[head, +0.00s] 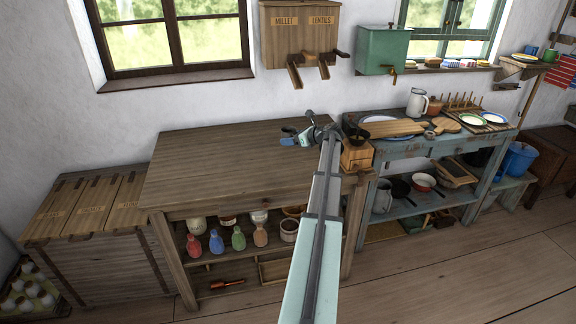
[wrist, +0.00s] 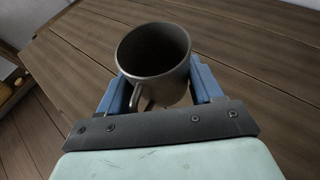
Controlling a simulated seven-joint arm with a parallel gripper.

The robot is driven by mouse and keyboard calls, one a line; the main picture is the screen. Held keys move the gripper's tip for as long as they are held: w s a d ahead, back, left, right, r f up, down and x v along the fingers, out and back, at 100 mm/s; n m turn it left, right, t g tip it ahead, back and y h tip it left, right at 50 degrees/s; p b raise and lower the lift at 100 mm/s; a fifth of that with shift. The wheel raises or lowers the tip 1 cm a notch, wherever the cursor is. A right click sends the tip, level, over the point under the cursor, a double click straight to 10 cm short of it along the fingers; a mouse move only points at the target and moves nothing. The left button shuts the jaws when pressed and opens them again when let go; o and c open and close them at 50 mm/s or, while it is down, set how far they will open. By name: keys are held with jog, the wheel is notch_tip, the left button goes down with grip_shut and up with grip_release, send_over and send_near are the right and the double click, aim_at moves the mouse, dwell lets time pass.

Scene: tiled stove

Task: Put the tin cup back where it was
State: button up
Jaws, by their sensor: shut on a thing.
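The tin cup (wrist: 155,65) is a dull grey metal cup. In the wrist view it sits between the two blue fingers of my gripper (wrist: 163,88), with its open mouth up and tilted toward the camera. Its handle is on the near side, by the left finger. My gripper is shut on the cup. In the head view my gripper (head: 287,141) is over the right back part of the wooden table (head: 220,165). The cup is too small and too hidden there to make out clearly. I cannot tell whether its base touches the table.
The tabletop left of my gripper is bare. A wooden box with a dark bowl (head: 357,152) stands at right, beside a blue bench (head: 400,148) with boards, a white jug (head: 417,103) and plates. A millet and lentils dispenser (head: 303,35) hangs on the wall above.

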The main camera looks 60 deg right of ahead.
aim_at(291, 165)
jog(key=shift+a+n+y, duration=0.2)
jog(key=shift+n+y, duration=0.1)
jog(key=shift+y, duration=0.2)
jog(key=shift+f, duration=4.95)
jog(key=shift+f, duration=0.1)
jog(key=o, duration=1.1)
jog(key=shift+s+r, duration=0.15)
jog(key=shift+r, duration=0.05)
jog(key=v, duration=1.1)
jog(key=shift+s, duration=0.35)
